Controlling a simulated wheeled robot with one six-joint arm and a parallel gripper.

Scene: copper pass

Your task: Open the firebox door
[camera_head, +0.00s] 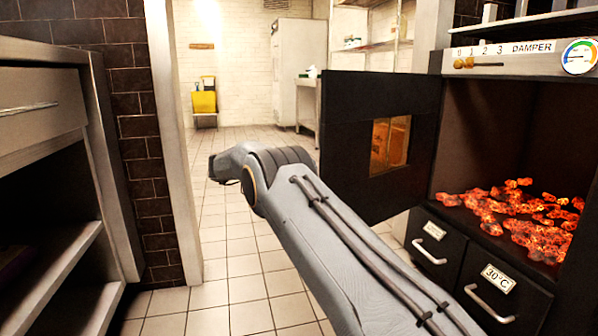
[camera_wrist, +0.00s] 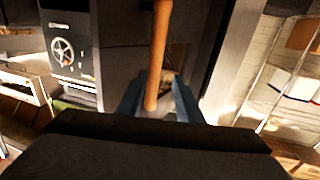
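The firebox door (camera_head: 345,125), a black panel with an amber window (camera_head: 391,143), stands swung wide open to the left in the head view. The firebox (camera_head: 510,125) is open, with glowing embers (camera_head: 520,215) on its floor. In the wrist view a wooden bar (camera_wrist: 160,50), which looks like a handle, runs down between the blue-grey fingers of my gripper (camera_wrist: 160,90). A gap shows beside the bar, so the fingers look open around it. Whether one finger touches it I cannot tell. My gripper is hidden in the head view.
Two black drawers (camera_head: 435,243) sit below the firebox, and a damper panel (camera_head: 510,60) above it. A shelf unit (camera_head: 60,200) stands at left beside a brick wall. Tiled floor (camera_head: 230,290) is clear between. A yellow bucket (camera_head: 204,101) stands at the back.

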